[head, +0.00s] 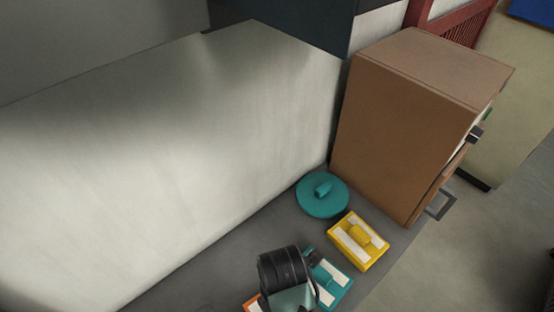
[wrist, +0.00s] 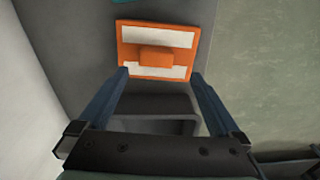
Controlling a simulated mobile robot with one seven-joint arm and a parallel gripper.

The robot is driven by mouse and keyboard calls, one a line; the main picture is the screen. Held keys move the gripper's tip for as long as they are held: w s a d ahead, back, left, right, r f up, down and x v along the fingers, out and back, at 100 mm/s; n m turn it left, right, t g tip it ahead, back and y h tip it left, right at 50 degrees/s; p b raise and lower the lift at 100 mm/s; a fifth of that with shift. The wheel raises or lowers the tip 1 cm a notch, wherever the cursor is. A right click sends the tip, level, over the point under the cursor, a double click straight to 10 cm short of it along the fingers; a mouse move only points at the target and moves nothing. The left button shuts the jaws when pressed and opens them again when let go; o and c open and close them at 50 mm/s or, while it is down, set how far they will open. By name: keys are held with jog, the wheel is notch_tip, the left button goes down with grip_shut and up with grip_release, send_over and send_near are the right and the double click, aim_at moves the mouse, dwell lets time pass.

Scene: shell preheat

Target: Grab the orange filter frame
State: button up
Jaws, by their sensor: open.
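The orange filter frame (wrist: 157,61) lies flat on the grey surface in the wrist view, with white strips and a raised orange block in its middle. My gripper (wrist: 158,74) is open. Its two blue fingers point toward the frame, with the tips near its lower corners and nothing between them. In the head view only a small orange edge of the frame (head: 252,303) shows at the bottom, mostly hidden by my dark wrist.
A teal frame (head: 338,284), a yellow frame (head: 357,240) and a round teal lid (head: 322,194) lie along the dark grey surface (head: 220,270). A brown cabinet (head: 405,130) stands behind them. A pale wall (head: 180,150) borders the left side.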

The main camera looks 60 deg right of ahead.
jog(key=shift+w+f+p, duration=0.15)
jog(key=shift+f+p, duration=0.15)
jog(key=shift+f, duration=1.45)
jog(key=shift+w+f+p, duration=0.15)
jog(key=shift+f+p, duration=0.15)
jog(key=shift+f, duration=1.45)
grip_shut()
